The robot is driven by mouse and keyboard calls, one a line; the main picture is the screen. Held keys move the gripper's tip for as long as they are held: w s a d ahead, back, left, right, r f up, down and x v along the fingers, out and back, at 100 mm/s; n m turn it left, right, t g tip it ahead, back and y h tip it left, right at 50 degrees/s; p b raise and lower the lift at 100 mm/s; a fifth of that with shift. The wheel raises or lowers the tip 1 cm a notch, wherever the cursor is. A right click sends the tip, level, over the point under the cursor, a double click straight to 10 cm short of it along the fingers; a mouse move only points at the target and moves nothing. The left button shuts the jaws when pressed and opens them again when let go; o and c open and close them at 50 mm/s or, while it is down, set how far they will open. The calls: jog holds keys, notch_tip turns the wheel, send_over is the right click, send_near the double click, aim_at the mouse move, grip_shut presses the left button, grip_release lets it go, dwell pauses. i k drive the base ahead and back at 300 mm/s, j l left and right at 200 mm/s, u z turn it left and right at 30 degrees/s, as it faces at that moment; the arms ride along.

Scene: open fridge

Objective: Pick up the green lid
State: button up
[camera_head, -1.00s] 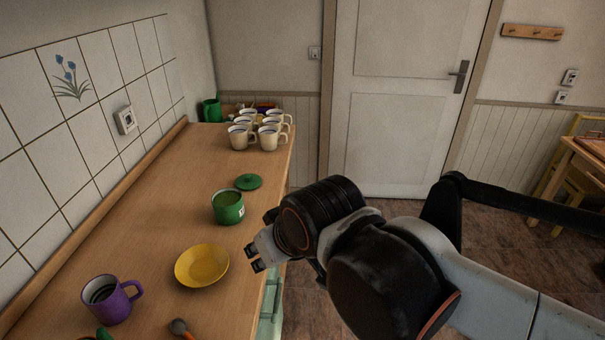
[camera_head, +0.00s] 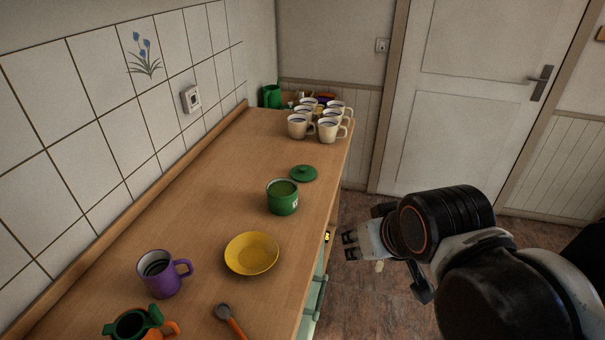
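The green lid (camera_head: 304,173) is a small round disc with a knob on top. It lies flat on the wooden counter (camera_head: 215,190), just behind a green pot (camera_head: 283,198). My gripper (camera_head: 350,244) is off the counter's right edge, over the floor, to the right of and nearer than the lid. It points left. Its fingertips look apart with nothing between them.
Several cream mugs (camera_head: 329,131) stand at the counter's far end. A yellow bowl (camera_head: 252,254), a purple mug (camera_head: 160,274), an orange-handled utensil (camera_head: 229,318) and a green-and-orange item (camera_head: 138,324) are nearer. The counter between the wall and the pot is bare.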

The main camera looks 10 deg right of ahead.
aim_at(301, 173)
jog(key=i+l+u, duration=0.2)
jog(key=i+l, duration=0.15)
jog(key=i+l+u, duration=0.45)
jog(key=i+l, duration=0.15)
jog(key=l, duration=0.2)
jog(key=i+l+u, duration=0.2)
jog(key=l, duration=0.3)
